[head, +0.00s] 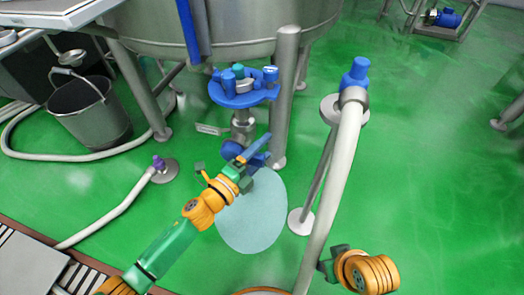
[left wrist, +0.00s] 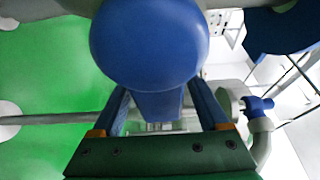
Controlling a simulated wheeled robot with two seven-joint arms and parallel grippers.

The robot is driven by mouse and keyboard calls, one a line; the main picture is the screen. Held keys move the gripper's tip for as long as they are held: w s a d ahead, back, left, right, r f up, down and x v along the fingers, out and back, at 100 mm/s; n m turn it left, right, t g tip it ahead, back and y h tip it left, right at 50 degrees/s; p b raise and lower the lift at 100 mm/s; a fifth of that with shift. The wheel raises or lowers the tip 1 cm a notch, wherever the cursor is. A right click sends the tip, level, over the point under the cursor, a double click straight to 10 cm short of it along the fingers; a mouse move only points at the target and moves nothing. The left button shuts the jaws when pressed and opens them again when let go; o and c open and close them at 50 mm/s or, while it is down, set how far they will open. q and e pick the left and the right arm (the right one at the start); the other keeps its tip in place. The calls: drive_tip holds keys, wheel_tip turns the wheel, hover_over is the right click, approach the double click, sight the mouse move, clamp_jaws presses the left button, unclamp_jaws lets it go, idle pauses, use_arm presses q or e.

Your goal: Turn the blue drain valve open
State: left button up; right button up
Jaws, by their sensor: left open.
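The blue drain valve (head: 232,149) is low under the steel tank, below the round blue flange. In the left wrist view its rounded blue part (left wrist: 150,45) is large and close, and a blue stem runs down from it between my fingers. My left gripper (head: 258,152) is at the valve, its blue fingers pointing up and right. In the left wrist view the left gripper (left wrist: 158,95) is open, one finger on each side of the stem. I cannot tell whether they touch it. Part of my right arm's wrist shows at the bottom right; its jaws cannot be made out.
A blue flange (head: 222,96) with several knobs sits above the valve beside a steel tank leg (head: 285,100). A pale hose (head: 338,180) on a stand is at right. A light round patch (head: 252,225) lies below. A bucket (head: 90,110) stands left. Green floor at right is mostly clear.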

use_arm(q)
clamp_jaws()
idle(1.4)
